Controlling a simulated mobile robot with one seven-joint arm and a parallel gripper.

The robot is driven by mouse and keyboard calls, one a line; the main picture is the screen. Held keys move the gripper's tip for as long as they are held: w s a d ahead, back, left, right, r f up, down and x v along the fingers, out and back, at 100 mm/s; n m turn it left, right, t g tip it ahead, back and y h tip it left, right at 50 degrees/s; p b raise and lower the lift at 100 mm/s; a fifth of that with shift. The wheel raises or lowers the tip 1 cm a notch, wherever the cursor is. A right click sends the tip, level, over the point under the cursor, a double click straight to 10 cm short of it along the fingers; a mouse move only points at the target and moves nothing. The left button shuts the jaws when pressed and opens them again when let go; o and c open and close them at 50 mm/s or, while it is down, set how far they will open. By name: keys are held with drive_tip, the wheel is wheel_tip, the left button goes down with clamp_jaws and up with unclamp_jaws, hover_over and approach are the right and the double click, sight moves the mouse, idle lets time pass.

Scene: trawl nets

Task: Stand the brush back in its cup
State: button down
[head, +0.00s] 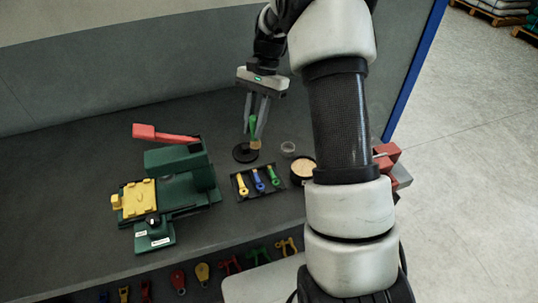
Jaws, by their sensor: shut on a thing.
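My gripper (254,128) points down over the dark bench, shut on a green-handled brush (254,121). The brush is roughly upright, with a small tan part at its lower end. This end shows in front of or just above a round black piece (242,154); I cannot tell whether they touch. A small clear round cup (288,148) stands to the right. I cannot tell from this view which of the two is the brush's cup.
A black tray (239,194) holds yellow, blue and green tools. A round black dish (301,182) with tan contents is partly behind my arm. A green machine (178,178) with a red lever stands left. Coloured tools hang along the front edge. The bench's far left is clear.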

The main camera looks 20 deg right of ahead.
drive_tip(key=w+d+m+t+b, duration=0.1)
drive_tip(key=w+d+m+t, duration=0.3)
drive_tip(key=d+m, duration=0.8)
drive_tip(key=shift+m+t+y, duration=0.3)
drive_tip(key=shift+t+y, duration=0.1)
drive_tip(key=shift+s+f, duration=0.2)
drive_tip(key=shift+f, duration=2.2)
drive_tip(key=shift+s+f, duration=0.2)
drive_tip(key=shift+f, duration=2.2)
drive_tip(key=shift+f, duration=0.2)
drive_tip(key=c, duration=1.6)
unclamp_jaws()
